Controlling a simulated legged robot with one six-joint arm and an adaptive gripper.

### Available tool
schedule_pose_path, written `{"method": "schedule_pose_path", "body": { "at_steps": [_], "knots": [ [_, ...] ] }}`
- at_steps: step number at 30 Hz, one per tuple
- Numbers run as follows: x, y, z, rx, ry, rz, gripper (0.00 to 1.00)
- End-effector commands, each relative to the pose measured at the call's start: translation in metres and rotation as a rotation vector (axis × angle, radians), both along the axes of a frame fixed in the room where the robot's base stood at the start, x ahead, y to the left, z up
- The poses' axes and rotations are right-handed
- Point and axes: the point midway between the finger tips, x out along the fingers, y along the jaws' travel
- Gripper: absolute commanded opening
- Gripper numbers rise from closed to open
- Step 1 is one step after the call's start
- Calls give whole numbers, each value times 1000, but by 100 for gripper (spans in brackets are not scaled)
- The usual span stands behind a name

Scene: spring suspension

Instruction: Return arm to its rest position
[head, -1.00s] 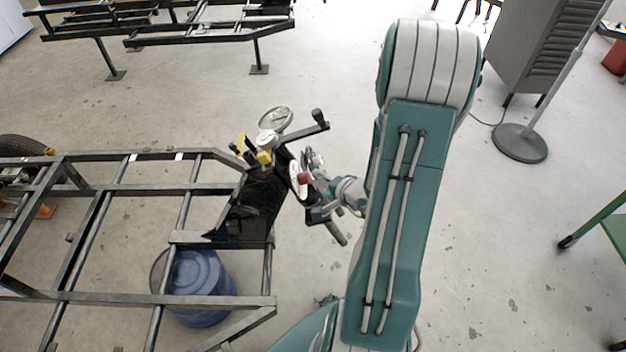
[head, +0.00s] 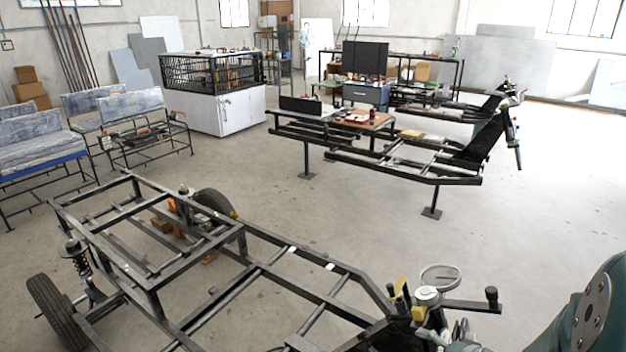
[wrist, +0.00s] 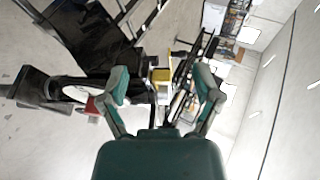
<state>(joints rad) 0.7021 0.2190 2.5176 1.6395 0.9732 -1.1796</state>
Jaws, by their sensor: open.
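In the wrist view my gripper (wrist: 161,82) is open, its two teal fingers spread apart with nothing held between them. Behind the fingers are the black steering post and handlebar of a vehicle frame, with a yellow part (wrist: 160,75) seen between the fingers. A red part (wrist: 92,106) shows just left of the left finger; whether they touch I cannot tell. In the head view my teal arm (head: 590,315) fills the lower right corner, and my gripper is not clearly visible there.
A black vehicle frame (head: 255,273) with wheels stands close in front, its handlebar (head: 470,305) near my arm. A second frame (head: 400,168) stands farther back. Benches (head: 140,120) and a white cabinet (head: 215,112) are at the left. Open floor lies at the right.

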Motion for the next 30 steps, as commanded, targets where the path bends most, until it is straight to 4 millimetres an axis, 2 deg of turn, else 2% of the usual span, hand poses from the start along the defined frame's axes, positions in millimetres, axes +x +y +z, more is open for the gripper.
{"method": "schedule_pose_path", "body": {
  "at_steps": [1, 6, 12, 16, 21, 27, 30],
  "knots": [
    [-2, 20, 14, -27, 4, 87, 82],
    [-25, 75, 46, -132, 68, 340, 82],
    [-63, 113, 73, -337, 154, 559, 82],
    [-87, 122, 90, -510, 192, 644, 82],
    [-113, 121, 115, -760, 204, 682, 82],
    [-130, 109, 147, -1011, 163, 631, 82],
    [-133, 104, 157, -1071, 146, 605, 82]
  ]
}}
